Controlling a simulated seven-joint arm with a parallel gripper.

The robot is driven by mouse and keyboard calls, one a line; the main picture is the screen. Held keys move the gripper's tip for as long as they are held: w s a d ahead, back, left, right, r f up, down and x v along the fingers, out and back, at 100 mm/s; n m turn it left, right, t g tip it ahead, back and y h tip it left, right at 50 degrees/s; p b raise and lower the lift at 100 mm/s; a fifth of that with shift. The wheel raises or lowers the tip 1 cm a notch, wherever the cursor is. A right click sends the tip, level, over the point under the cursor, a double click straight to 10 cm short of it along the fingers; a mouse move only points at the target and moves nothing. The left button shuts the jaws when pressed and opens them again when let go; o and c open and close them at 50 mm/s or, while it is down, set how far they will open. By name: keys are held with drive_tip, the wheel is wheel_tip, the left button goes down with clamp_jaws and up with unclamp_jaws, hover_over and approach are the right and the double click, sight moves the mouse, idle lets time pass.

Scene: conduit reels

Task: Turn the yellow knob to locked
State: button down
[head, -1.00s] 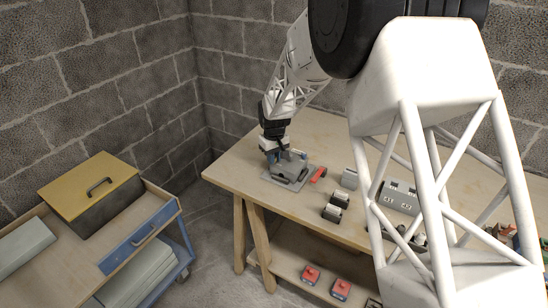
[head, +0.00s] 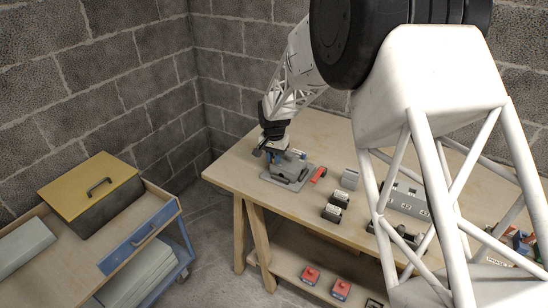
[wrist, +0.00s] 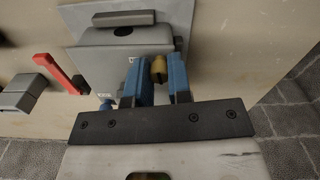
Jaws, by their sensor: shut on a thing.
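The yellow knob (wrist: 158,68) shows in the wrist view between the two blue fingers of my gripper (wrist: 162,76). My gripper is shut on it. The knob is at the near edge of a grey unit (wrist: 120,62); its lower part is hidden by the fingers, and I cannot read its setting. In the head view my gripper (head: 275,154) is at the grey unit (head: 290,174) on the workbench's left part, and the knob is hidden there.
A red lever (wrist: 58,72) and a blue knob (wrist: 106,104) are near the gripper. Grey blocks (head: 335,207) and a grey numbered unit (head: 407,199) stand farther right on the workbench (head: 236,166). A cart with a yellow-lidded box (head: 92,188) stands at left.

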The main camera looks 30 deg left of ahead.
drive_tip(key=shift+m, duration=0.8)
drive_tip(key=c, duration=1)
unclamp_jaws()
drive_tip(key=shift+c, duration=0.2)
drive_tip(key=shift+r, duration=3.9)
